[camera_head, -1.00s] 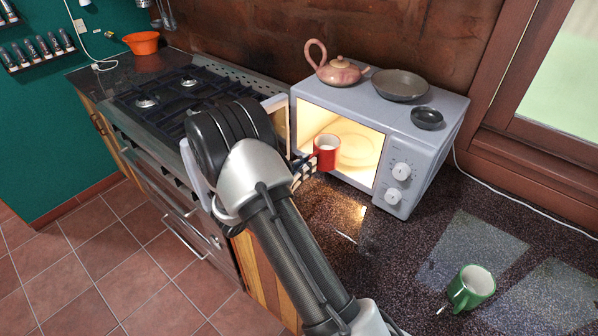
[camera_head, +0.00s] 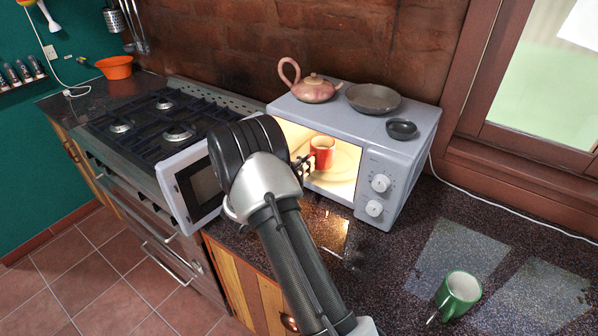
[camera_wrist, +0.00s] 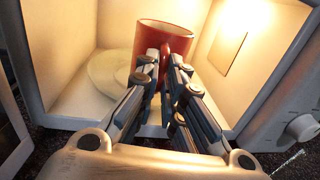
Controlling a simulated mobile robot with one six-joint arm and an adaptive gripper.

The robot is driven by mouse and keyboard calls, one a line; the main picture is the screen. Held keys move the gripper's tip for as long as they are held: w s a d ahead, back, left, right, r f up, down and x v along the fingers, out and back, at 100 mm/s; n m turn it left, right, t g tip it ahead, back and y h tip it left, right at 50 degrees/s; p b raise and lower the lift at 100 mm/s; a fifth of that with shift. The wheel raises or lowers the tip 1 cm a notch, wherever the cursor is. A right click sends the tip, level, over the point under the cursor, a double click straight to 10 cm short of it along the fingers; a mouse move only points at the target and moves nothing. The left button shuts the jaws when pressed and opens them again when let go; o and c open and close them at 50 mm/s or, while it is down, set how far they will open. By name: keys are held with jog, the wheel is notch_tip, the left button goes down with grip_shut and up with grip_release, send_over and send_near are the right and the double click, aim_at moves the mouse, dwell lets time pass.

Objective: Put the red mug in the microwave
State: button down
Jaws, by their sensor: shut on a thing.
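The red mug (camera_head: 322,152) is upright in the lit opening of the microwave (camera_head: 385,180), in front of or over the glass turntable (camera_head: 343,168). In the wrist view the mug (camera_wrist: 166,36) stands between the cavity's side walls, with the turntable (camera_wrist: 108,72) behind it to the left. My gripper (camera_wrist: 166,62) is shut on the near side of the mug, which the fingers partly cover. The microwave door (camera_head: 196,185) is swung open to the left, partly behind my arm. I cannot tell whether the mug touches the turntable.
A pink teapot (camera_head: 314,90), a grey pan (camera_head: 373,98) and a small dark bowl (camera_head: 401,128) sit on the microwave. A green mug (camera_head: 459,294) stands on the dark counter at right. A gas stove (camera_head: 165,120) and an orange bowl (camera_head: 115,67) are at left.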

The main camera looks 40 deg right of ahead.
aim_at(315, 155)
jog(key=shift+w+d+b, duration=0.1)
jog(key=shift+w+d, duration=0.2)
jog(key=shift+d, duration=0.7)
jog(key=shift+w+d+b, duration=0.15)
jog(key=shift+w+d, duration=0.1)
jog(key=shift+d, duration=0.7)
jog(key=shift+w+d+b, duration=0.1)
jog(key=shift+w+d, duration=0.2)
jog(key=shift+d, duration=0.7)
jog(key=shift+a+f+b, duration=0.1)
jog(key=shift+f+b, duration=0.35)
jog(key=shift+f, duration=0.1)
jog(key=shift+f+b, duration=0.35)
jog(key=shift+f, duration=0.05)
jog(key=c, duration=1.6)
grip_release()
jog(key=shift+c, duration=0.2)
jog(key=shift+f, duration=0.1)
jog(key=s+a, duration=0.2)
jog(key=a, duration=0.9)
jog(key=shift+a, duration=0.4)
